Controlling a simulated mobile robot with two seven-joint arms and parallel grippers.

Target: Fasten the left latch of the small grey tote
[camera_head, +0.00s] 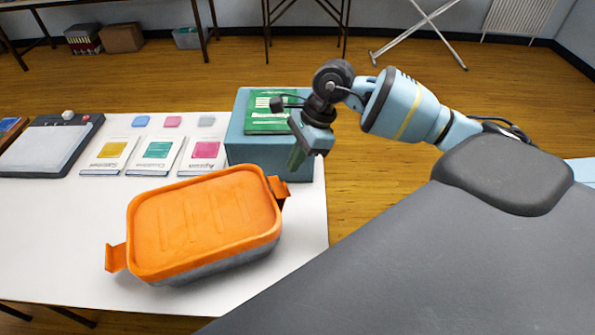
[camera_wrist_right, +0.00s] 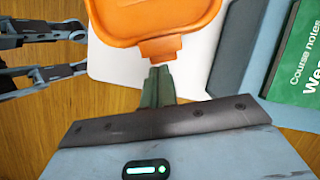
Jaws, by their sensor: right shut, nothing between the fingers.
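The small grey tote (camera_head: 220,262) stands on the white table with its orange lid (camera_head: 205,215) on. Its left latch (camera_head: 116,257) is an orange flap that sticks outward from the lid's left end. The right latch (camera_head: 280,187) also sticks out at the other end, and it shows in the right wrist view (camera_wrist_right: 160,48). My right gripper (camera_head: 295,158) is above the table's right part, near the right latch and far from the left one. Its fingers (camera_wrist_right: 158,85) are together and empty, apparently apart from the latch.
A blue box (camera_head: 245,145) with a green booklet (camera_head: 270,112) on it stands behind the tote's right end. Several booklets and small coloured pads lie behind the tote, beside a grey board (camera_head: 45,148). The table (camera_head: 60,240) is clear left of the tote.

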